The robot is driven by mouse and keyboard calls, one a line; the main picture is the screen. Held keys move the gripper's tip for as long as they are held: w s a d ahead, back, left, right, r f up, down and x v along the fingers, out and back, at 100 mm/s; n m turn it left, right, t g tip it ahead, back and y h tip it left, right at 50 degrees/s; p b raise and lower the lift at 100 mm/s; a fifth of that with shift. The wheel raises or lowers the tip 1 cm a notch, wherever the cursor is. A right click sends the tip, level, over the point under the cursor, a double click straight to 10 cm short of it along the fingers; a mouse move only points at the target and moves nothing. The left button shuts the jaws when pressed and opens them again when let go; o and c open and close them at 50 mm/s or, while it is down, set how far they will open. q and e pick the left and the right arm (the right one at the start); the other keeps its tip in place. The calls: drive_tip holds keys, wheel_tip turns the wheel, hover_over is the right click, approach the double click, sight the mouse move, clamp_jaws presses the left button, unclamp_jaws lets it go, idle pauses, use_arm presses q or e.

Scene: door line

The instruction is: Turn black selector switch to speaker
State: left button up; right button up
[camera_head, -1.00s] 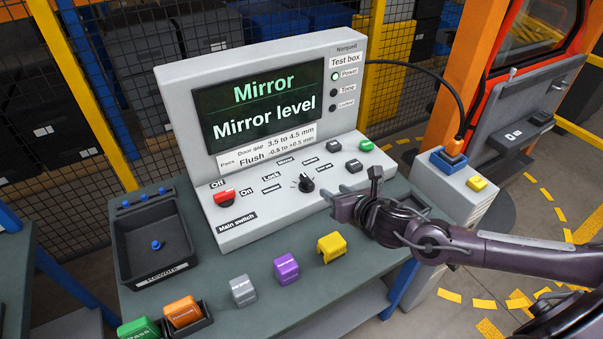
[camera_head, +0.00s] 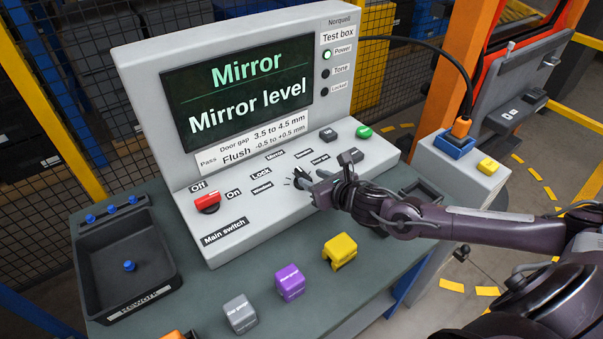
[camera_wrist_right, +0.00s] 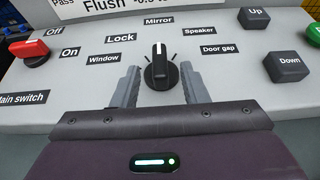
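The black selector switch (camera_wrist_right: 158,68) is a round knob with a white pointer line, on the sloped front of the grey test box (camera_head: 148,100). In the right wrist view its pointer aims up at the Mirror label (camera_wrist_right: 158,21). The Speaker label (camera_wrist_right: 199,31) is up and to the right of it. My right gripper (camera_wrist_right: 158,85) is open, with one finger on each side of the knob and a gap visible on both sides. In the head view the right gripper (camera_head: 310,186) partly covers the knob. My left gripper is not in view.
The screen (camera_head: 240,95) reads "Mirror level". A red main switch (camera_head: 207,203) is at the left, and Up and Down buttons (camera_wrist_right: 287,67) are to the right of the knob. Yellow (camera_head: 341,250), purple (camera_head: 290,282) and grey blocks stand on the table in front.

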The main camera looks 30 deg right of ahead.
sight(305, 175)
drive_tip(key=p+x, duration=0.1)
drive_tip(key=x, duration=0.4)
drive_tip(key=shift+w+a+f, duration=0.1)
drive_tip(key=shift+w, duration=0.2)
clamp_jaws()
